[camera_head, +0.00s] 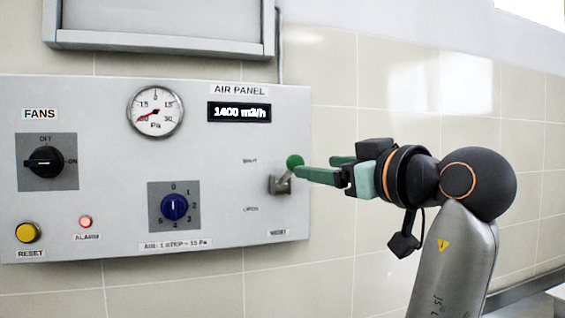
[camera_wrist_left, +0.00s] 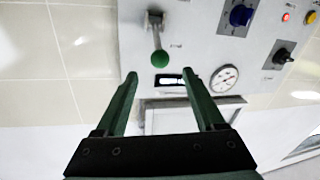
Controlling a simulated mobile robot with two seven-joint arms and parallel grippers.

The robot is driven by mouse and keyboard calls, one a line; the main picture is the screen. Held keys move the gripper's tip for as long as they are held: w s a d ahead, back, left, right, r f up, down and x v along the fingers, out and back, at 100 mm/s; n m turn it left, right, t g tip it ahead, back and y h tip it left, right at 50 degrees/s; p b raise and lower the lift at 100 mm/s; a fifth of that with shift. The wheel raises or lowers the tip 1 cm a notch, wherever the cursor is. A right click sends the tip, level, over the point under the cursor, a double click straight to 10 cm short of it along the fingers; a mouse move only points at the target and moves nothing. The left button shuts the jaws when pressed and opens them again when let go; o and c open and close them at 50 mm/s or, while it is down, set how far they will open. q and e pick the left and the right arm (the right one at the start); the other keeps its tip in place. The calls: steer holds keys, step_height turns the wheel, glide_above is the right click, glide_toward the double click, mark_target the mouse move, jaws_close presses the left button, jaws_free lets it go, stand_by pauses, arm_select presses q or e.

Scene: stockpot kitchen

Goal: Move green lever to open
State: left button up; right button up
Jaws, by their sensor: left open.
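The green lever has a round green knob (camera_head: 295,161) on a short metal stem, at the right side of the grey panel. Its knob is raised, near the height of the label that seems to read SHUT; the OPEN label is lower. The knob also shows in the left wrist view (camera_wrist_left: 160,58), just beyond the fingertips and between their lines. My left gripper (camera_head: 316,167) is open, with its green fingers pointing at the knob from the right. In the left wrist view its fingers (camera_wrist_left: 160,75) are apart with nothing between them. My right gripper is not in view.
The air panel (camera_head: 120,105) also bears a black fans switch (camera_head: 46,162), a pressure gauge (camera_head: 155,111), a blue dial (camera_head: 174,207), a yellow reset button (camera_head: 27,232) and a lit red alarm lamp (camera_head: 85,221). A tiled wall (camera_head: 335,85) lies behind. The space below the lever looks clear.

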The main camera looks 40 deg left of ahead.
mark_target(287, 163)
arm_select(q)
steer(key=p+x, duration=0.3)
steer(key=x, duration=0.9)
steer(key=shift+f, duration=0.1)
steer(key=shift+d, duration=0.1)
steer(key=shift+c, duration=0.4)
jaws_close()
stand_by(0.5)
